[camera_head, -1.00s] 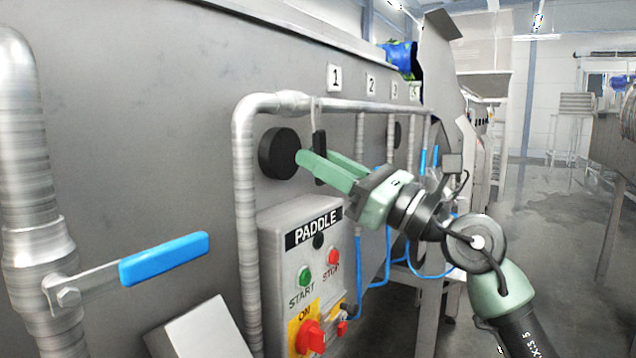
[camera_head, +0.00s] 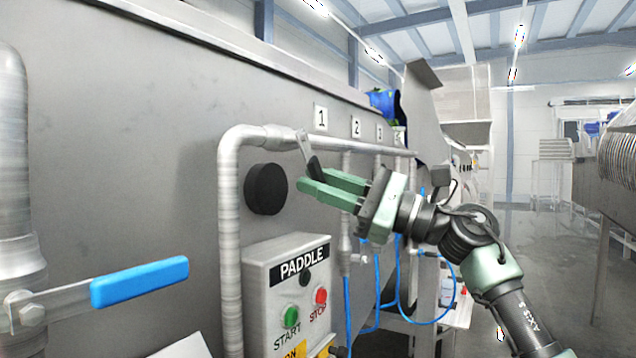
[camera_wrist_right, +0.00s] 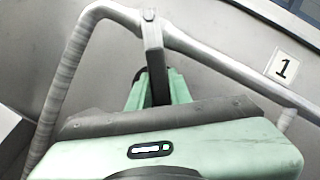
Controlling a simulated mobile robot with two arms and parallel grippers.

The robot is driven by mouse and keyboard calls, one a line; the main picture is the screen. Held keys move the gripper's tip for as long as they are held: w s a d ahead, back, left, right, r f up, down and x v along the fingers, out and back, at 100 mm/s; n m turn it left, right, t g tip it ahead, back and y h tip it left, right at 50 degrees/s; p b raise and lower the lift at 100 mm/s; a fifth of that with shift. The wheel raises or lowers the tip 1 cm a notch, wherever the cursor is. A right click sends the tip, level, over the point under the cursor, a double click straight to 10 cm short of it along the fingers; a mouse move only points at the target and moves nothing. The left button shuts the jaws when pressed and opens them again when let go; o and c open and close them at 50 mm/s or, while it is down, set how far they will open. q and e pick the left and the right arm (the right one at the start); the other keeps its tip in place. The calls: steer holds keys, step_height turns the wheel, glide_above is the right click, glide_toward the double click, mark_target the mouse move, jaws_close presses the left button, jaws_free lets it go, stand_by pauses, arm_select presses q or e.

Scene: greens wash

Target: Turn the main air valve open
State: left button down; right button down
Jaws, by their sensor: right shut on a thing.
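A valve lever with a black grip (camera_head: 314,165) hangs from the grey horizontal pipe (camera_head: 255,137), just below the number 1 label. The lever slants, its lower end to the right of its pivot. My right gripper (camera_head: 312,179) is shut on the black grip, with its green fingers on either side. In the right wrist view the lever (camera_wrist_right: 153,50) runs from the pipe down between the fingers, whose ends are partly hidden by the gripper body. My left gripper is out of view.
A round black knob (camera_head: 266,189) sits on the tank wall beside the fingers. Below is the PADDLE control box (camera_head: 262,275) with start and stop buttons. A blue-handled lever (camera_head: 140,281) is at the left. Blue hoses (camera_head: 400,300) hang under my right arm.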

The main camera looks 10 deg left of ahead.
stand_by(0.3)
steer(key=c, duration=1.3)
jaws_free()
steer(key=shift+d, duration=0.1)
steer(key=b+v, duration=0.3)
steer(key=v, duration=0.4)
steer(key=shift+d+f, duration=0.2)
steer(key=shift+d, duration=0.1)
